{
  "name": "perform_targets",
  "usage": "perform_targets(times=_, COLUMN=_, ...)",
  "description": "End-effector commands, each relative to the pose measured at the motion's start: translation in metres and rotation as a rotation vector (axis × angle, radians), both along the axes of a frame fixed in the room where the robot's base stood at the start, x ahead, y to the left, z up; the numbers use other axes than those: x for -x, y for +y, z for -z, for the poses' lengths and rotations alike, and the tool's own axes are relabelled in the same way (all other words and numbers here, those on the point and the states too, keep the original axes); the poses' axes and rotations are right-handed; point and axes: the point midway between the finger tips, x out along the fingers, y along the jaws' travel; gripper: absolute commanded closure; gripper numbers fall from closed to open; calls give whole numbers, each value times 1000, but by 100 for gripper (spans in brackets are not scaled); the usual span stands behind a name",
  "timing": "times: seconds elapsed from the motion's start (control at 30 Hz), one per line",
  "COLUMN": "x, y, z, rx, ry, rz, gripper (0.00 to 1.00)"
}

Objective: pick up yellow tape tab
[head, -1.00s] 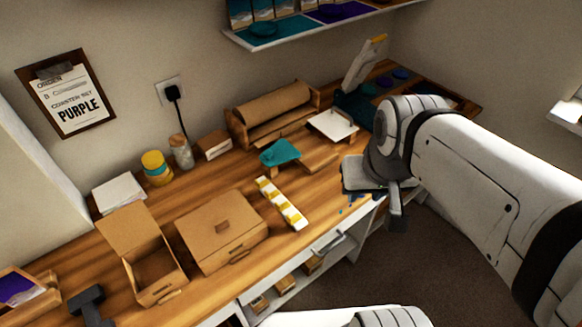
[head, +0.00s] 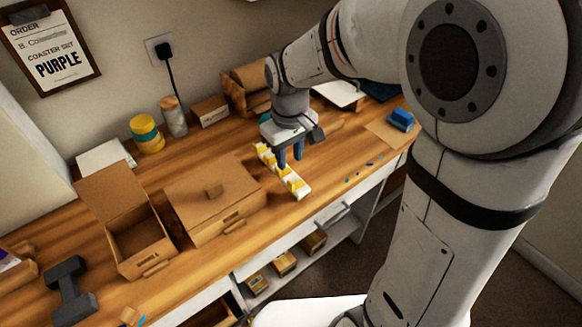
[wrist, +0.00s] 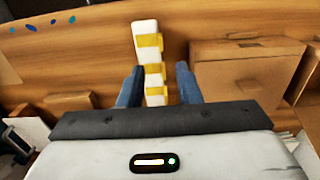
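The yellow tape tabs sit on a white strip (head: 304,193) on the wooden bench. Several tabs show along it; one yellow tab (head: 296,184) is near the strip's front end. In the wrist view the strip (wrist: 145,30) runs away from me, with yellow tabs (wrist: 153,70) along it. My gripper (head: 291,162) points down over the strip's middle. In the wrist view its two blue fingers (wrist: 158,88) are spread on either side of the strip, with nothing held. I cannot tell whether the fingertips touch the strip. The gripper hides part of the strip in the head view.
A closed cardboard box (head: 212,205) stands left of the strip, and an open box (head: 140,240) is further left. A blue block (head: 400,119) lies to the right. Small blue spots (head: 359,174) mark the bench near its front edge.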

Motion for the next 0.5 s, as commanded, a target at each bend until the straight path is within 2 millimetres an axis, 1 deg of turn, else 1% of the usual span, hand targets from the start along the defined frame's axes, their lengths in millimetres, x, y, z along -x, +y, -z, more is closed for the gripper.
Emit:
perform_targets(times=0.03, x=-1, y=3, z=7, rx=2, ry=6, rz=-9, gripper=69)
perform_targets(times=0.1, x=-2, y=4, z=14, rx=3, ry=9, rz=-14, gripper=69)
perform_targets(times=0.37, x=1, y=1, z=42, rx=3, ry=9, rz=-12, gripper=69)
perform_targets(times=0.5, x=6, y=-2, z=64, rx=3, ry=10, rz=-11, gripper=69)
